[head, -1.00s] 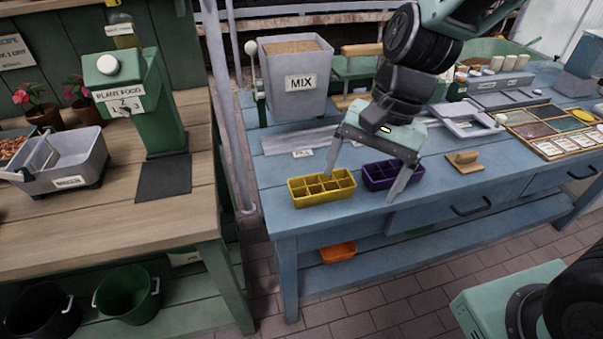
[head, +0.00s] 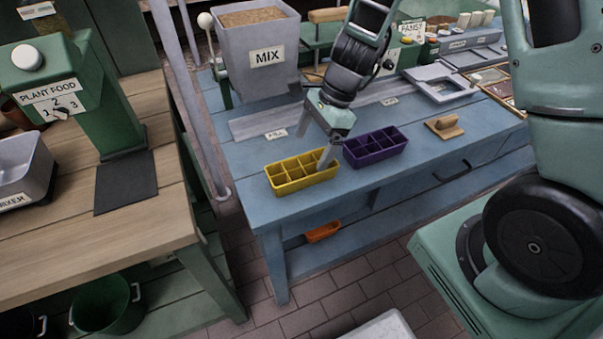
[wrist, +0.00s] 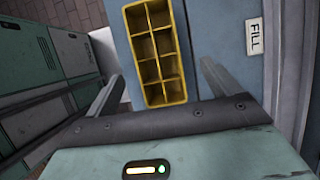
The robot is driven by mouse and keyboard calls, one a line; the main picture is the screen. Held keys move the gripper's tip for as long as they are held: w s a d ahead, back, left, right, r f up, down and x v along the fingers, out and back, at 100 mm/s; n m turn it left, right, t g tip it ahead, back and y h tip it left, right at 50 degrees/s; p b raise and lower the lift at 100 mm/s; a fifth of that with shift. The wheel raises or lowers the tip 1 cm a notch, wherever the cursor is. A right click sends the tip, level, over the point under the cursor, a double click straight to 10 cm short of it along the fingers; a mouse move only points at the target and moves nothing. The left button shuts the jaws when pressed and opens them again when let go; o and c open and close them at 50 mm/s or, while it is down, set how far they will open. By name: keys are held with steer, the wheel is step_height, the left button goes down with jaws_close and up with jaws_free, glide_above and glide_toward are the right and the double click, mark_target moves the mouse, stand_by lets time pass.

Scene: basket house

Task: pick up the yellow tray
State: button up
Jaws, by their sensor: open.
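The yellow tray (head: 303,174) sits on the blue bench, near its front left corner, and is divided into several empty compartments. It also shows in the wrist view (wrist: 184,54), lengthwise ahead of my gripper. My gripper (head: 315,148) is open and empty, over the tray's right part in the head view. In the wrist view the fingers (wrist: 157,82) are spread wider than the tray, one toward each long side. The tray's near end lies close to the gripper body. I cannot tell whether a finger touches the tray.
A purple tray (head: 375,148) stands just right of the yellow one. A wooden block (head: 444,127) lies farther right on the blue bench (head: 330,210). The grey MIX hopper (head: 262,50) stands behind. An orange tray (head: 322,232) is on the lower shelf.

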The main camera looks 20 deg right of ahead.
mark_target(303, 166)
steer(key=shift+s+b+x, duration=0.2)
steer(key=shift+b+x, duration=0.4)
steer(key=shift+x, duration=2.95)
steer(key=shift+r, duration=0.1)
steer(key=c, duration=1.1)
